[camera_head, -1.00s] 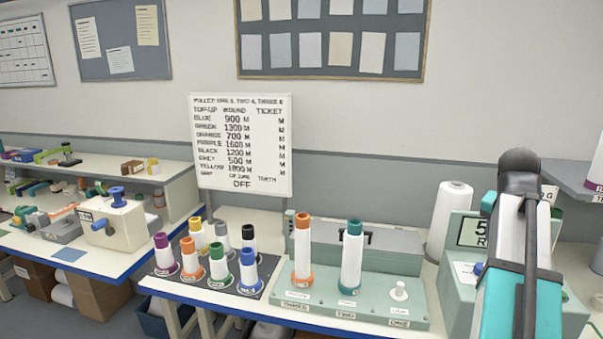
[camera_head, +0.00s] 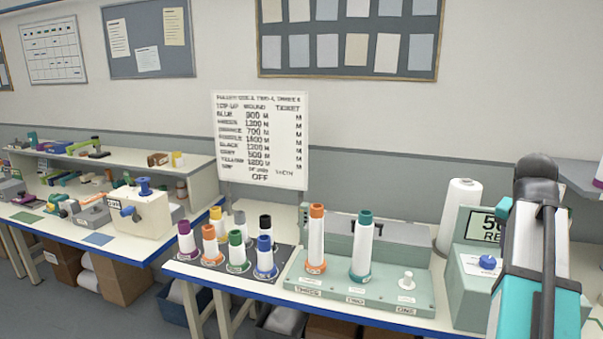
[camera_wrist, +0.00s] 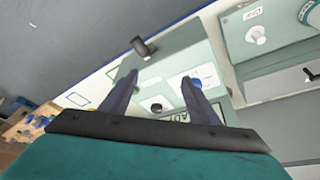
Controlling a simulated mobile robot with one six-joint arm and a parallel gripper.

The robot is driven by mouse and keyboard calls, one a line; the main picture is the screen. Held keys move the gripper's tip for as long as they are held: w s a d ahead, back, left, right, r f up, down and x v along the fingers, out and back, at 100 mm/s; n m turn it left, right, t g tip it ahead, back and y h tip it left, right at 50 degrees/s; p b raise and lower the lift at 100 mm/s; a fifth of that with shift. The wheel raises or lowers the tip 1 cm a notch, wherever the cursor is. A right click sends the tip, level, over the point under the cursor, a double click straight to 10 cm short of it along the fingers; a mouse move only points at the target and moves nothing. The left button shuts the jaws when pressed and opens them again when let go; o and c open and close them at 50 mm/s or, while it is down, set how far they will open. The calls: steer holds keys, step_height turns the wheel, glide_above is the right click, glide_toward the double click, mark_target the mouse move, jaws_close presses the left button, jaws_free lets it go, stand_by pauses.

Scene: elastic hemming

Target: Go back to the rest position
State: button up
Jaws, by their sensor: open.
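My gripper (camera_wrist: 157,95) shows in the wrist view with its two dark fingers spread apart and nothing between them. It hangs above a pale green machine with a blue knob (camera_wrist: 196,82) and a display, near the table's edge. In the head view my arm rises at the right, in front of the green machine (camera_head: 470,270) with its display and blue knob; the gripper itself is not visible there.
The green pulley stand (camera_head: 390,294) holds an orange-topped cone (camera_head: 316,238) and a teal-topped cone (camera_head: 362,245); peg ONE (camera_head: 407,281) is bare. A dark rack (camera_head: 208,261) holds several cones. A white board (camera_head: 262,140) stands behind. A white roll (camera_head: 459,212) stands beside the machine.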

steer(key=w+a+f+n+g+y, duration=0.1)
steer(key=w+a+f, duration=0.1)
steer(key=a+f, duration=0.35)
steer(key=w+a+f+n+g, duration=0.1)
steer(key=w+a+f, duration=0.1)
steer(key=f, duration=0.6)
steer(key=w+a+f+y, duration=0.1)
steer(key=w+a+f, duration=0.15)
steer(key=f, duration=0.35)
steer(key=s+a+f+n+g+y, duration=0.1)
steer(key=s+a+f+n, duration=0.1)
steer(key=a+f, duration=0.6)
steer(key=s+a+f+n+g, duration=0.15)
steer(key=a+f, duration=0.35)
steer(key=f, duration=0.7)
steer(key=s+a+f+n+g, duration=0.1)
steer(key=s+a+f+n, duration=0.1)
steer(key=s+a+f, duration=0.3)
steer(key=s+a+f+n+g, duration=0.1)
steer(key=s+a+f, duration=0.5)
steer(key=s+f, duration=0.6)
steer(key=s+a+f+n+g+y, duration=0.1)
steer(key=s+a+f+n, duration=0.3)
steer(key=s+f, duration=0.5)
steer(key=shift+s+a+f, duration=0.25)
steer(key=shift+a+f, duration=0.8)
steer(key=shift+f, duration=0.1)
